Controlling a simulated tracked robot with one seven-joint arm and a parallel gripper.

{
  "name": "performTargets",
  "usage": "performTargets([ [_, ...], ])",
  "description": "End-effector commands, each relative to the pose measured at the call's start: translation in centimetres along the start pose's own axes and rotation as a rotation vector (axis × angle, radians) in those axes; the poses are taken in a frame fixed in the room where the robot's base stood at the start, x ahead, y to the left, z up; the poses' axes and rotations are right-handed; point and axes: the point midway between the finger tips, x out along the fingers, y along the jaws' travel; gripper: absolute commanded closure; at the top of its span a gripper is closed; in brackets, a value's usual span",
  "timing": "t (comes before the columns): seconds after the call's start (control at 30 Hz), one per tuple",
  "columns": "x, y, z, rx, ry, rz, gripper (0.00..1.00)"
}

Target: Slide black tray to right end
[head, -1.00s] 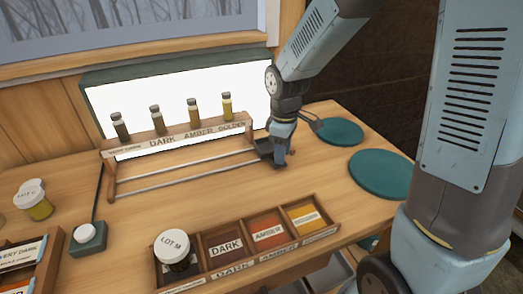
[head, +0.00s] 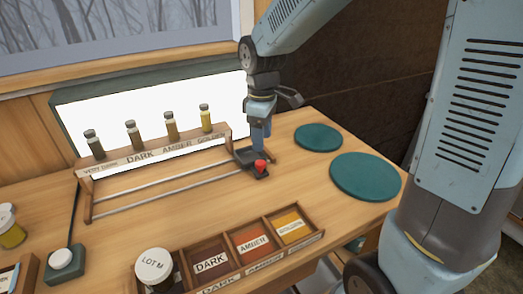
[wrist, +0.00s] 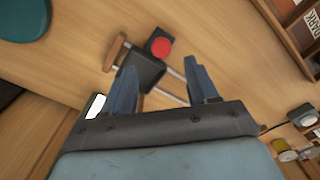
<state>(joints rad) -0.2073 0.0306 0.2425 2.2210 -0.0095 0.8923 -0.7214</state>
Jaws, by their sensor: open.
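The black tray (head: 246,156) with a red knob (head: 261,165) sits on two metal rails (head: 180,183) at their right end, close beside the wooden end piece (head: 271,153). I cannot tell whether they touch. My gripper (head: 261,146) is at the tray, behind the red knob, and partly covers the tray in the head view. In the wrist view, my gripper (wrist: 162,88) is open, with its fingers spread apart on either side of the view of the tray (wrist: 140,70). The red knob (wrist: 160,46) lies beyond the fingertips, not between them.
Several sample bottles (head: 170,125) stand on the labelled rack (head: 160,152) behind the rails. A compartment box (head: 250,262) and a jar marked LOT M (head: 154,265) are in front. Two green discs (head: 365,176) lie to the right. The table between rails and box is clear.

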Motion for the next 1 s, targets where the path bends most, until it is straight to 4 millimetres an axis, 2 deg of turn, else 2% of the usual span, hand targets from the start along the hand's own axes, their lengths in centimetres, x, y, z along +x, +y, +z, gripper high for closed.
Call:
performTargets([
  [0.1, -2.3, 0.0, 0.0, 0.0, 0.002, 0.003, 0.42],
  [0.3, -4.8, 0.0, 0.1, 0.001, 0.0, 0.001, 0.42],
  [0.5, -5.6, -0.1, 0.1, 0.001, 0.0, -0.001, 0.42],
  [0.83, -5.7, -0.1, 0.3, 0.006, 0.0, 0.001, 0.42],
  [1.0, -6.9, -0.1, 2.2, 0.092, 0.02, 0.035, 0.42],
])
